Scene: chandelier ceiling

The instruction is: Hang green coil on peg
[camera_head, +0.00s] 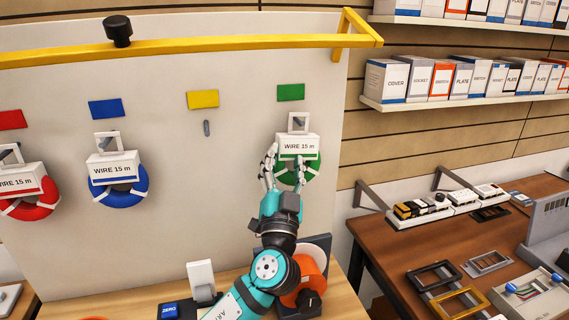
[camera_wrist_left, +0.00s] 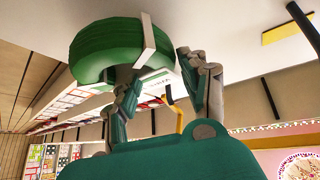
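The green coil (camera_head: 312,167), with a white "WIRE 15 m" label and a white hanger loop, is at the panel below the green square (camera_head: 291,92). A grey peg (camera_head: 298,124) shows in the loop's opening, as on the other coils. My left gripper (camera_head: 284,158) is at the coil's lower left, one finger beside it and one in front. In the left wrist view the green coil (camera_wrist_left: 102,52) lies beyond the fingers of my left gripper (camera_wrist_left: 165,90), which are spread apart and look open. Contact with the coil is unclear. My right gripper is out of view.
A blue coil (camera_head: 122,198) and a red coil (camera_head: 32,209) hang to the left. The peg (camera_head: 206,128) under the yellow square is bare. A yellow bar (camera_head: 200,45) crosses above. An orange spool (camera_head: 308,277) stands on the bench beside my arm.

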